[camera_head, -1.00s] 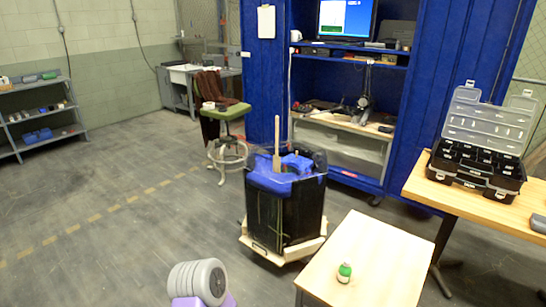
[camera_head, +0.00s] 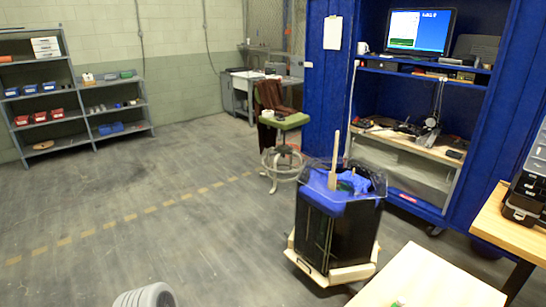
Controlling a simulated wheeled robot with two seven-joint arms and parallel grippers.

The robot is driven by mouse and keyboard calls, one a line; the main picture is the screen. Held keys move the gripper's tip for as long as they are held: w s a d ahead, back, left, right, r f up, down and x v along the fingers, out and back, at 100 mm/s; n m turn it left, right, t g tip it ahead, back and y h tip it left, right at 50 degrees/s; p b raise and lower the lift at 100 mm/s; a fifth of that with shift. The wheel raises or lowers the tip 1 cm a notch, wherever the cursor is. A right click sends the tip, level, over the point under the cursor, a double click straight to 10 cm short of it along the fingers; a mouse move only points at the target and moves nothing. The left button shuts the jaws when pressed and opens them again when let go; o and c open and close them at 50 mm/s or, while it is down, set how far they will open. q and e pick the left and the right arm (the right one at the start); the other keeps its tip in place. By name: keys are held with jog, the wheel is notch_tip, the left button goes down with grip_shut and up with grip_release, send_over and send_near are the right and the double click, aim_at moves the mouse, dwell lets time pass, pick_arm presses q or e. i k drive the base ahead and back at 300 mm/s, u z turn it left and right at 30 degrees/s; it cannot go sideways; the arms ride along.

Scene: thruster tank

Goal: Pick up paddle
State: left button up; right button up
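A pale wooden paddle (camera_head: 334,165) stands upright in the top of a dark tank (camera_head: 330,235) in the camera_head view, right of centre. Its handle sticks up above the rim, and its lower end is hidden among blue material (camera_head: 345,187) in the tank. The tank rests on a light-coloured base (camera_head: 335,274). A grey rounded part of my own body shows at the bottom edge. Neither gripper can be made out, and nothing touches the paddle.
A wooden table (camera_head: 430,280) stands close in front at the lower right. A green stool (camera_head: 285,122) is behind the tank, with a blue cabinet (camera_head: 325,85) farther back. Shelves (camera_head: 60,90) line the left wall. The floor left of the tank is clear.

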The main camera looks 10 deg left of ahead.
aim_at(332, 179)
jog(key=u, duration=0.6)
jog(key=i, duration=1.8)
jog(key=z, duration=0.9)
jog(key=i, duration=1.05)
jog(key=z, duration=1.05)
